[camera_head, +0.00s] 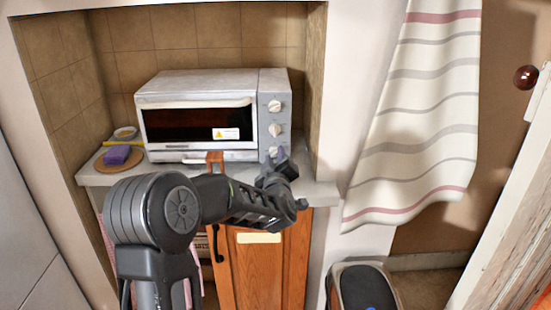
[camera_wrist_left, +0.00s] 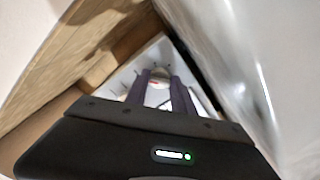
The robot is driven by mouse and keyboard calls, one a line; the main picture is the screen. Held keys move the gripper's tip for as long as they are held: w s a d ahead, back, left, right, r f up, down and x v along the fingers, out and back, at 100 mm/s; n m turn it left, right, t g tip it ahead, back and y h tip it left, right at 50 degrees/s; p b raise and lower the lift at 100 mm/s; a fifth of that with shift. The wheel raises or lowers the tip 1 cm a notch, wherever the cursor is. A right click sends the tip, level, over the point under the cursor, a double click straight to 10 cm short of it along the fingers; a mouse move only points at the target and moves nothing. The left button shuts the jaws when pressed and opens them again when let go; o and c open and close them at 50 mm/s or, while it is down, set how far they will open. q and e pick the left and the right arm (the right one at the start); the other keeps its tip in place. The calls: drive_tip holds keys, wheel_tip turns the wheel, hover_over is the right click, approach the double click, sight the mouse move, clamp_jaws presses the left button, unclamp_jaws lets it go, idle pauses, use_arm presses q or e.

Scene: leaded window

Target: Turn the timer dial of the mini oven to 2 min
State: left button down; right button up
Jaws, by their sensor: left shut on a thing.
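The mini oven (camera_head: 195,117) stands in the tiled alcove, its dark glass door shut. Three pale dials run down its right-hand panel: a top dial (camera_head: 274,106), a middle dial (camera_head: 275,129) and the lowest dial (camera_head: 273,152), partly hidden by my gripper. My left gripper (camera_head: 279,157) is at the lowest dial, its arm reaching up from below. In the left wrist view, the two dark fingers (camera_wrist_left: 161,84) are shut on a pale round dial (camera_wrist_left: 158,73). The dial's markings and pointer are too small to read. My right gripper is out of view.
The oven stands on a grey counter (camera_head: 323,194) over a wooden cabinet door (camera_head: 282,265). A purple sponge (camera_head: 116,155) lies on a round board at the left. A striped curtain (camera_head: 418,120) hangs at the right, and a bin (camera_head: 362,286) stands below it.

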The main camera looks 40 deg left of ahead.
use_arm(q)
drive_tip(key=shift+m, duration=0.4)
drive_tip(key=c, duration=1.1)
unclamp_jaws()
drive_tip(key=shift+s, duration=0.1)
drive_tip(key=shift+b+v, duration=0.55)
drive_tip(key=shift+v, duration=3.35)
